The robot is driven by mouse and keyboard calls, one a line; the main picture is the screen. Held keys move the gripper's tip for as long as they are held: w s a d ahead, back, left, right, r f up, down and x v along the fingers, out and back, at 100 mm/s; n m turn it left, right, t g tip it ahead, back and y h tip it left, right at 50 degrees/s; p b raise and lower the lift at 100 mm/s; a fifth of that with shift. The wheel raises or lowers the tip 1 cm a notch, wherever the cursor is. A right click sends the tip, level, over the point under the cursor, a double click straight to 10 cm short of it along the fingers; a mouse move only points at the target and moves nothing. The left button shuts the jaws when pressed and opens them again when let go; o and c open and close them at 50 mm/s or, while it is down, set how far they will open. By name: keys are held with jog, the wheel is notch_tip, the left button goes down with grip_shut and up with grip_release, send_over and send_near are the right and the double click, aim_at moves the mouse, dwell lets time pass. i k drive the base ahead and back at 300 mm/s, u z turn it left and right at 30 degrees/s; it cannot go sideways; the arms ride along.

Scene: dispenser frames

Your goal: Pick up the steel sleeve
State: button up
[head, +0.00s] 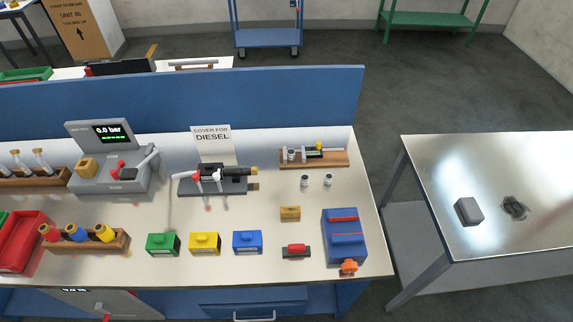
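Two small silver cylinders stand upright on the workbench, a left one (304,181) and a right one (327,180). They look like steel sleeves, but I cannot tell which one the task means. They stand apart, just in front of a wooden rack (336,161). My gripper is not in view.
A dark fixture (230,183) with a black-ended tool stands left of the cylinders. A wooden block (290,213), a red-topped block (296,251) and a blue vise (345,238) stand in front. A blue panel (200,99) runs behind. A steel table (490,165) stands right.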

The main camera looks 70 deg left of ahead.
aim_at(290, 153)
jog(key=k, duration=1.5)
jog(key=u, duration=2.05)
jog(key=i, duration=0.95)
jog(key=z, duration=0.1)
